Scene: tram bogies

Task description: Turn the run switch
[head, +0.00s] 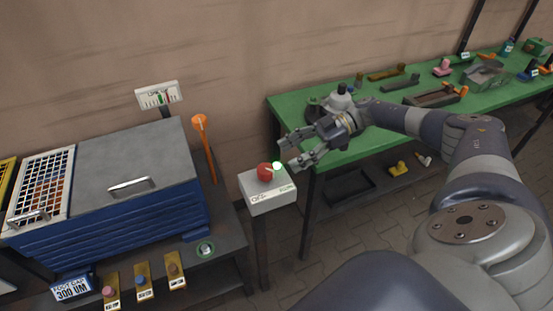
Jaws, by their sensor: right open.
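The run switch appears to be the red knob (265,172) on top of a pale control box (267,190) that stands on a dark post. A small glowing green-white lamp (277,166) sits at its right. My right gripper (287,154) reaches in from the right, its two fingers spread and empty, pointing left. In the picture its fingertips are just above and right of the knob and close to the lamp. I cannot tell whether they touch anything. The writing on the box front is too small to read. My left gripper is out of view.
A blue machine with a grey lid (132,160) and white grille stands at the left on a dark bench. An orange lever (199,122) rises beside it. A gauge (158,96) is behind. A green table (350,145) with several parts extends right, beneath my right arm.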

